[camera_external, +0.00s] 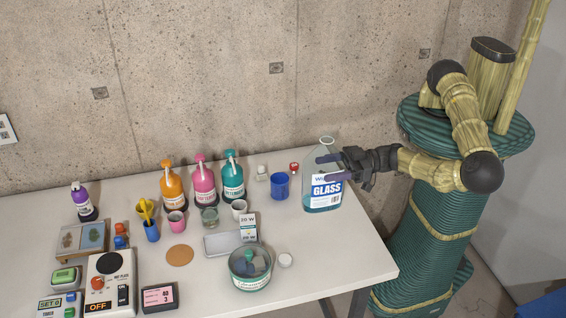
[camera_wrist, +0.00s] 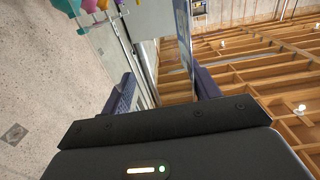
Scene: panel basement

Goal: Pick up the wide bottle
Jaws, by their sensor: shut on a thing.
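The wide bottle (camera_external: 324,188) is clear, with blue liquid at the bottom and a white and blue label reading GLASS. It stands upright, or nearly so, at the right end of the white table. I cannot tell whether its base touches the table. My gripper (camera_external: 338,168) reaches in from the right and is shut on the bottle's upper body. In the wrist view my gripper (camera_wrist: 162,85) has its two fingers on either side of the clear bottle (camera_wrist: 140,48), which is seen partly and sideways.
A blue cup (camera_external: 280,186) and a small red-topped item (camera_external: 294,168) stand left of the bottle. Teal (camera_external: 233,177), pink (camera_external: 204,182) and orange (camera_external: 172,187) pump bottles stand further left. The table's front right corner is clear.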

